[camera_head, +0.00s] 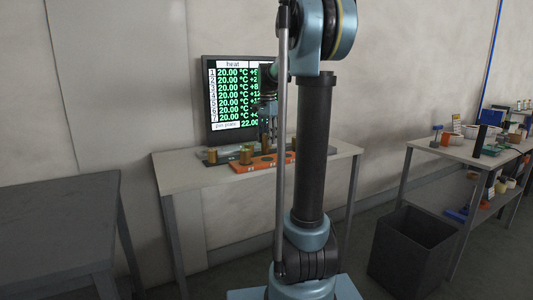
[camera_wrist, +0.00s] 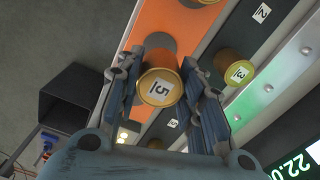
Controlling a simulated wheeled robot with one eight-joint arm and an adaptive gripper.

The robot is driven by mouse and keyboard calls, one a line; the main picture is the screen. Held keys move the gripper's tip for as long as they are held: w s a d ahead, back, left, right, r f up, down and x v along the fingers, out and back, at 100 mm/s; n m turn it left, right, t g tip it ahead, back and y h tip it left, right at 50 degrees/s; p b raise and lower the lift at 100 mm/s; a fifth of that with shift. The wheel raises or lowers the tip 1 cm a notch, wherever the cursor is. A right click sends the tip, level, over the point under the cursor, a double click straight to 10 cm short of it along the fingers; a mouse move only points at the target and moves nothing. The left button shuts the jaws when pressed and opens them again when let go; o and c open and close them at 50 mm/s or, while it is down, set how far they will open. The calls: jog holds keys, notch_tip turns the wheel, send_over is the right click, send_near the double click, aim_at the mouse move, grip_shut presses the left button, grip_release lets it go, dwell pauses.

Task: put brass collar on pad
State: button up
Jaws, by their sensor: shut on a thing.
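My gripper (camera_wrist: 162,64) is shut on a brass-coloured collar (camera_wrist: 158,88), a short round piece with the label 5 on its end. In the wrist view it hides part of an orange board (camera_wrist: 150,17). A dark round pad (camera_wrist: 185,43) shows on the board just behind the held collar; I cannot tell whether they touch. In the head view my gripper (camera_head: 268,108) is over the table, partly behind my arm, and the orange board (camera_head: 262,164) lies below it.
Another brass-coloured piece labelled 3 (camera_wrist: 238,72) stands on a dark strip beside the board. The table (camera_head: 180,168) bears a screen (camera_head: 232,100) with green readings behind. A dark bin (camera_head: 405,250) stands on the floor to the right; a cluttered bench (camera_head: 465,150) is beyond.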

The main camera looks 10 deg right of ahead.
jog(key=shift+f, duration=2.65)
jog(key=o, duration=1.2)
jog(key=shift+c, duration=0.2)
notch_tip(320, 180, up, 12)
jog(key=s+f+n+t, duration=0.1)
jog(key=s+f+n, duration=0.3)
jog(key=s, duration=0.6)
jog(key=s+f+n, duration=0.2)
jog(key=s+f, duration=0.5)
jog(key=s, duration=0.4)
jog(key=s+f+n+t, duration=0.1)
jog(key=s+f+n, duration=0.4)
jog(key=s+f, duration=0.9)
notch_tip(320, 180, down, 2)
jog(key=shift+f+n, duration=0.2)
jog(key=shift+n, duration=0.2)
